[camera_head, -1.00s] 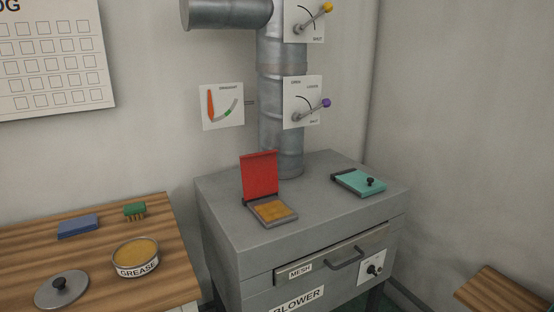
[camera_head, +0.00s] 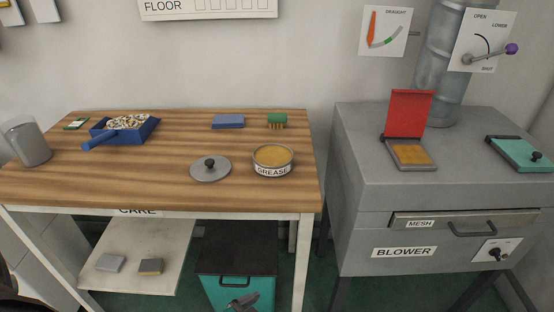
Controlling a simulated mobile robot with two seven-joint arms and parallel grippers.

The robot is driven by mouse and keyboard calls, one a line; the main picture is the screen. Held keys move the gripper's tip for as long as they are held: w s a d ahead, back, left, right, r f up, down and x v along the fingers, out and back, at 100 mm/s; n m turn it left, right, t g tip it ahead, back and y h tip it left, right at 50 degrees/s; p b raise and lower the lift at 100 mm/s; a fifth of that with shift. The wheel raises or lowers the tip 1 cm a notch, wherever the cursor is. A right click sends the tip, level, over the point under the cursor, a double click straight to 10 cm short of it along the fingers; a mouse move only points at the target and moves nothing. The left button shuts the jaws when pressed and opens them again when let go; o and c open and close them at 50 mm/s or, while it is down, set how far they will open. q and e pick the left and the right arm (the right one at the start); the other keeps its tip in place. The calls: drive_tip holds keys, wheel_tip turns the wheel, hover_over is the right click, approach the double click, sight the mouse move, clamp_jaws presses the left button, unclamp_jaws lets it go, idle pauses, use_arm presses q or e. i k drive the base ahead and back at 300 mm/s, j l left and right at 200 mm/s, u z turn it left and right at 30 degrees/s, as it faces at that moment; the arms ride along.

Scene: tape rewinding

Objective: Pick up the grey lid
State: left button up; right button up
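The grey lid (camera_head: 210,168) is a round flat disc with a black knob on top. It lies flat on the wooden table top, knob up, left of the round grease tin (camera_head: 273,169) and apart from it. The tin is open and shows a yellow-brown filling. No gripper can be made out at the lid or above the table. I cannot identify a small grey shape at the bottom edge, in front of the teal bin.
On the wooden table (camera_head: 70,185) are a blue tray (camera_head: 140,133) with pale bits, a grey cup (camera_head: 27,142), a blue block (camera_head: 228,121) and a green brush (camera_head: 277,120). The grey blower cabinet (camera_head: 370,240) stands right. The teal bin (camera_head: 228,292) is below. The table's front middle is clear.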

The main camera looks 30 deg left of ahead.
sight(209, 169)
drive_tip(key=u, duration=1.4)
